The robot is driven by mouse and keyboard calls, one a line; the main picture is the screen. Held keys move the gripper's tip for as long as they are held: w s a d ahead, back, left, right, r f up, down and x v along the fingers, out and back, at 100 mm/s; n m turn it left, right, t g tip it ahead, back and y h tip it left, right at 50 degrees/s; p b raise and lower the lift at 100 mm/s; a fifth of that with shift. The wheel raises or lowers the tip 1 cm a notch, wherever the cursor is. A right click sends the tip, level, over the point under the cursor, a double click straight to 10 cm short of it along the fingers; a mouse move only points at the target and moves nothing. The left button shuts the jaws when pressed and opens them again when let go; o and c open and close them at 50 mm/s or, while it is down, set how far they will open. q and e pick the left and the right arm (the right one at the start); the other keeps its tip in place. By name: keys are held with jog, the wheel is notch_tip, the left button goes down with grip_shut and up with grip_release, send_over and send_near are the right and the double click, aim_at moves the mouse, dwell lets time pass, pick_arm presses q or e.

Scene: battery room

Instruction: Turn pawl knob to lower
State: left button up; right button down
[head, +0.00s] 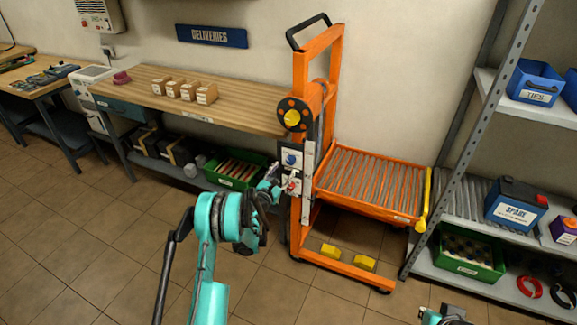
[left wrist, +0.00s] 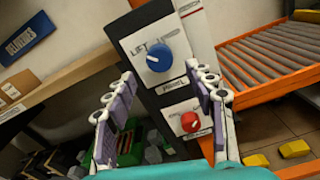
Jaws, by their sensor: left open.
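A blue knob (left wrist: 159,57) sits on a white plate on the lifter's dark control panel. "LIFT" is printed at its upper left, and its white pointer mark faces that way. A strip just below seems to read "PAWL". The blue knob also shows in the head view (head: 291,159). A red knob (left wrist: 190,121) is lower on the same panel. My left gripper (left wrist: 160,102) is open and empty in front of the panel. Its fingers stand on either side of the panel's lower part, below the blue knob; contact cannot be told. In the head view the left gripper (head: 283,184) partly covers the red knob.
The orange lifter (head: 300,215) carries a roller tray (head: 370,216) on its right. A wooden bench (head: 245,112) with small boxes stands at the left, a green crate (head: 222,181) below it. A grey shelf rack (head: 462,150) is at the right.

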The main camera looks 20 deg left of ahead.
aim_at(289, 163)
pick_arm(q)
jog(key=w+b, duration=0.1)
jog(key=w, duration=0.4)
jog(key=shift+w+d, duration=0.15)
jog(key=shift+d, duration=0.05)
jog(key=c, duration=1.2)
